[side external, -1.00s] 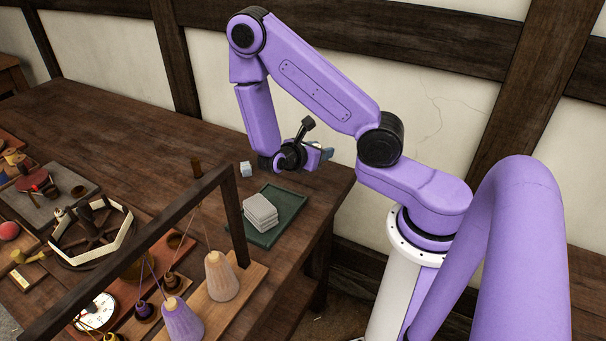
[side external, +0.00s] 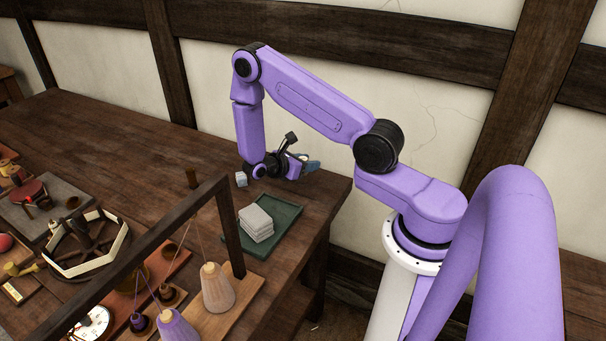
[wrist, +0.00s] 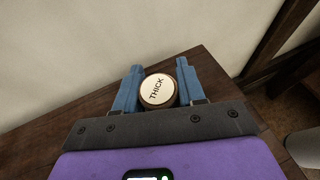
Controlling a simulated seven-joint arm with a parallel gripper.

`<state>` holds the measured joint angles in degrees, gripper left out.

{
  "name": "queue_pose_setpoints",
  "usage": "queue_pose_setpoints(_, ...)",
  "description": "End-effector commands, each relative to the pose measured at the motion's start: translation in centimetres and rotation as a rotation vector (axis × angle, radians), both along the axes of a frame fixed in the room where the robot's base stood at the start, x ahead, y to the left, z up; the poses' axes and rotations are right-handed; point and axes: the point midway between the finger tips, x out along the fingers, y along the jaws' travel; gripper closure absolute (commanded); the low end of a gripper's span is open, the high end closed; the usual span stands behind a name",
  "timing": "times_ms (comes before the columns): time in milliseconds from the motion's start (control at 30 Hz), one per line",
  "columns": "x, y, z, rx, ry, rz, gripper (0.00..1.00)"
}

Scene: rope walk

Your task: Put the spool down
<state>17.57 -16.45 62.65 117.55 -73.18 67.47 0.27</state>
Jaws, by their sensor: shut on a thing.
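The spool (wrist: 157,90) shows end-on in the wrist view, with a round pale face marked THICK and a brown rim. It sits between the two blue fingers of my gripper (wrist: 160,84), which is shut on it. In the side external view my gripper (side external: 311,166) is low over the far right end of the wooden table (side external: 150,130). The spool is mostly hidden there by the wrist and fingers. I cannot tell whether it touches the table top.
A dark wooden frame (side external: 229,226) with cords and cones (side external: 217,290) stands nearer. The wall is close behind.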

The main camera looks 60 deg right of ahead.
Motion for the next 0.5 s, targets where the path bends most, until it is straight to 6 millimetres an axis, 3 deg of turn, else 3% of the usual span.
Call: queue_pose_setpoints(500, 1.7, -1.1, -4.5, 0.000, 0.003, 0.000, 0.90)
